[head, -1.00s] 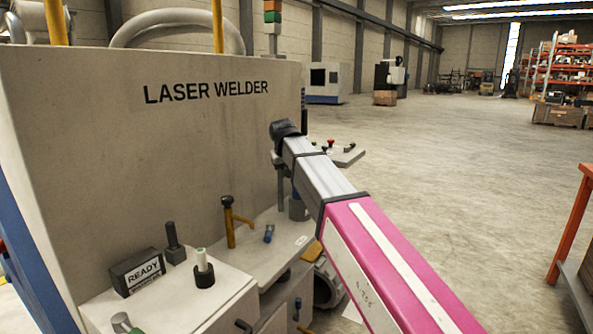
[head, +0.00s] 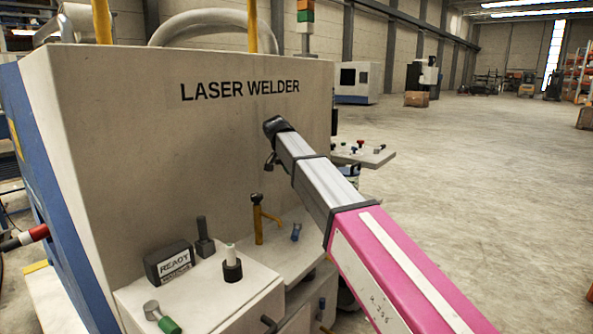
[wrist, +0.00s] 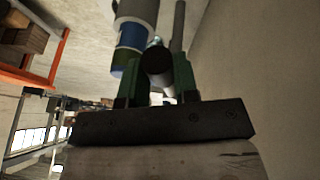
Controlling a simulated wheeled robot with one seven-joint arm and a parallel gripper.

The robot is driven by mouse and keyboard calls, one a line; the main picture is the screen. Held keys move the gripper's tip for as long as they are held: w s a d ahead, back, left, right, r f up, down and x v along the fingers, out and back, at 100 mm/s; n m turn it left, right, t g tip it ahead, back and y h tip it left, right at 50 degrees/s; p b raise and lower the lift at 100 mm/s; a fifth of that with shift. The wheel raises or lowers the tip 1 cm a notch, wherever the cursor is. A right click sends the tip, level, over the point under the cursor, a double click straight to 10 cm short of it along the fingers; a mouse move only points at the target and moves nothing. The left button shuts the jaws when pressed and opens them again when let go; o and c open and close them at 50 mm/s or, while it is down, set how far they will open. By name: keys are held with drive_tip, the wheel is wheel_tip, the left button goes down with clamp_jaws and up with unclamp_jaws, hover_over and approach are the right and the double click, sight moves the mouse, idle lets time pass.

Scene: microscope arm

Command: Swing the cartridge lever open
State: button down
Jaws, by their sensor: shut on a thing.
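In the wrist view, my gripper (wrist: 157,68) has green fingers on either side of a dark round bar (wrist: 157,58) and is shut on it. The bar is seen nearly end-on, so I cannot tell its full shape or surely whether it is the cartridge lever. A blue and white cylinder (wrist: 131,37) and a grey rod (wrist: 178,30) are just beyond it. In the head view, my pink and silver arm reaches to the front of the laser welder (head: 150,130); the fingers and the held bar cannot be made out there.
A READY box (head: 168,263), dark knob (head: 204,240) and white-topped knob (head: 231,262) stand nearer. A panel with several knobs (head: 372,155) lies right.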

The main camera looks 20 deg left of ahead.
drive_tip(key=shift+a, duration=0.1)
idle(0.3)
drive_tip(key=c, duration=0.9)
unclamp_jaws()
drive_tip(key=shift+o, duration=0.2)
drive_tip(key=v, duration=1.1)
drive_tip(key=shift+w, duration=0.15)
drive_tip(key=shift+f, duration=0.1)
